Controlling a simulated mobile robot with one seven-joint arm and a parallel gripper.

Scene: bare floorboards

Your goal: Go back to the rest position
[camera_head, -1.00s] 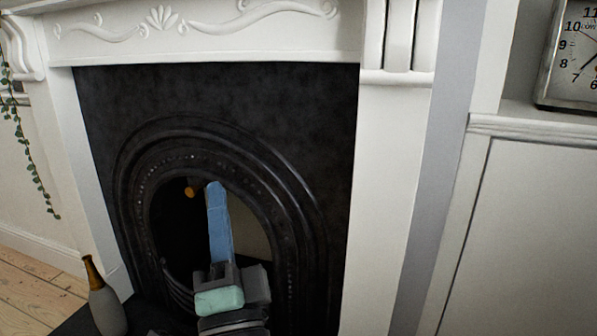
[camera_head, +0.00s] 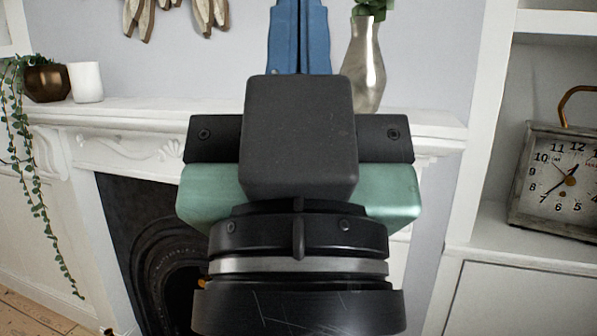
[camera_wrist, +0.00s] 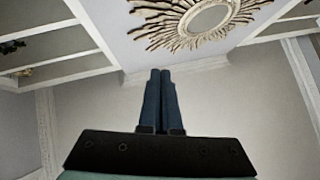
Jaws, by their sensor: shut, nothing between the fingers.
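My gripper (camera_head: 299,38) stands large in the middle of the head view, raised in front of the fireplace and mantel. Its blue fingers point up and their tips run out of the top of the picture. In the wrist view my gripper (camera_wrist: 161,76) has its two blue fingers side by side, closed together with nothing between them. They point toward the ceiling and a sunburst mirror (camera_wrist: 208,18). My wrist hides the middle of the mantel and part of the fireplace.
A white mantel (camera_head: 110,130) carries a brown plant pot (camera_head: 47,82), a white cup (camera_head: 87,82) and a silver vase (camera_head: 364,68). The dark fireplace (camera_head: 150,225) is below. A clock (camera_head: 560,182) stands on the right shelf. No obstacle touches my gripper.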

